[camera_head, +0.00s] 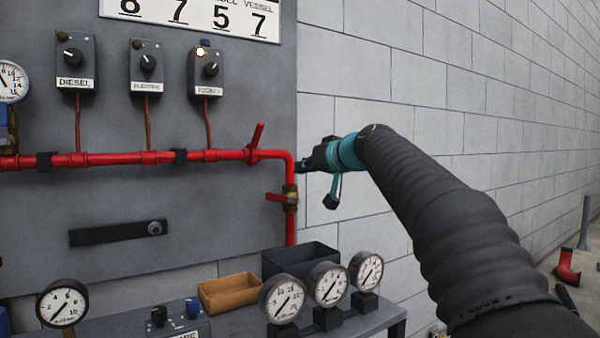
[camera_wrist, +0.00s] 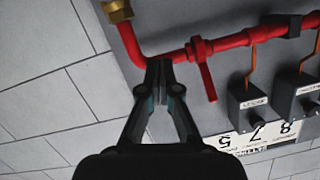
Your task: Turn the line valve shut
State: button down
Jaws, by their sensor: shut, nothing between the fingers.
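A red lever valve (camera_head: 255,145) sits on the horizontal red pipe, left of the pipe's bend. Its lever sticks up and slightly right, across the pipe. A second, brass valve (camera_head: 290,196) with a short red handle sits on the vertical pipe below the bend. I cannot tell which is the line valve. My gripper (camera_head: 300,166) is shut and empty, just right of the bend. In the wrist view, which is upside down, my gripper's fingertips (camera_wrist: 159,66) overlap the pipe beside the lever valve (camera_wrist: 203,66); contact cannot be told. The brass fitting (camera_wrist: 117,10) is partly cut off.
The red pipe (camera_head: 110,159) runs along a grey panel under three control boxes, the nearest being the right one (camera_head: 205,72). Below are a bench with gauges (camera_head: 327,285), a brown tray (camera_head: 231,279) and a dark bin (camera_head: 315,252). The block wall (camera_head: 450,110) at right is bare.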

jog(key=p, duration=0.2)
send_over(283, 198)
jog(key=s, duration=0.2)
notch_tip(283, 198, down, 2)
notch_tip(283, 198, down, 4)
jog(key=shift+s+r+b, duration=0.1)
jog(key=shift+s+b, duration=0.05)
jog(key=shift+b, duration=0.45)
jog(key=shift+d, duration=0.1)
